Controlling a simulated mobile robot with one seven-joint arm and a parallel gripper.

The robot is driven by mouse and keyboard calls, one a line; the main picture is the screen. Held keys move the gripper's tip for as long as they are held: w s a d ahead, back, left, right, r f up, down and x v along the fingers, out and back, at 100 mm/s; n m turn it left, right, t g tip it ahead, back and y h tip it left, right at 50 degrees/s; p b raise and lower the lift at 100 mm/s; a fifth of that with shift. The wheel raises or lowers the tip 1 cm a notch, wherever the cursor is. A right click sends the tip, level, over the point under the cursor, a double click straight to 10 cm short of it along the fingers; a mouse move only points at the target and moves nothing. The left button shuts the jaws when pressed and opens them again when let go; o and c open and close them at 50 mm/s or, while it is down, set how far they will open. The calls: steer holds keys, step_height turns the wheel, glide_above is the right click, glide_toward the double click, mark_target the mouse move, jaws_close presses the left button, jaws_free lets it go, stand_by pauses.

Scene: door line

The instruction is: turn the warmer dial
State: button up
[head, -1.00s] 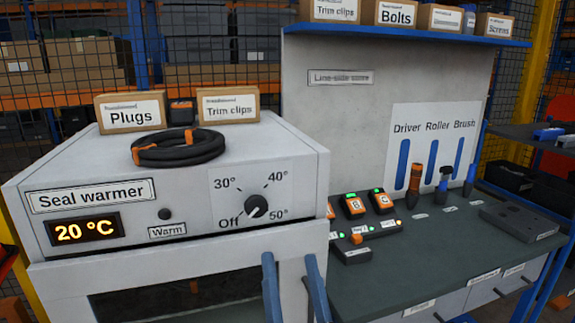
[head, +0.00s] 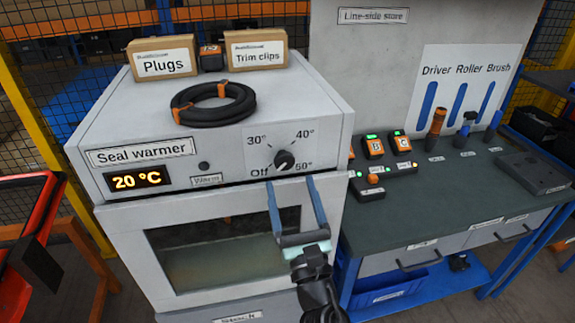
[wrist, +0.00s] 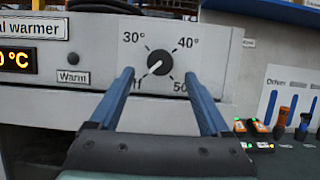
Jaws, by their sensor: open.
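The warmer dial (head: 284,160) is a round black knob on the front of the grey seal warmer (head: 120,116), at the panel's right. Marks Off, 30°, 40° and 50° surround it. In the wrist view the dial (wrist: 159,63) shows a light pointer line aimed down-left, toward Off. The warmer's display (head: 138,180) reads 20 °C. My gripper (head: 290,182) is open, its two blue fingers pointing at the panel just below the dial. In the wrist view the fingers (wrist: 160,72) lie on either side of the dial, apart from it, and one partly covers the Off label.
A black cable coil (head: 213,104) and boxes labelled Plugs (head: 164,58) and Trim clips (head: 256,50) sit on the warmer. A glass-fronted door (head: 215,250) is below the panel. A green workbench (head: 440,200) with orange devices and tools stands at right.

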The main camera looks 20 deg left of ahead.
mark_target(285, 165)
steer(key=shift+x, duration=2.3)
jaws_close()
steer(key=shift+f, duration=0.1)
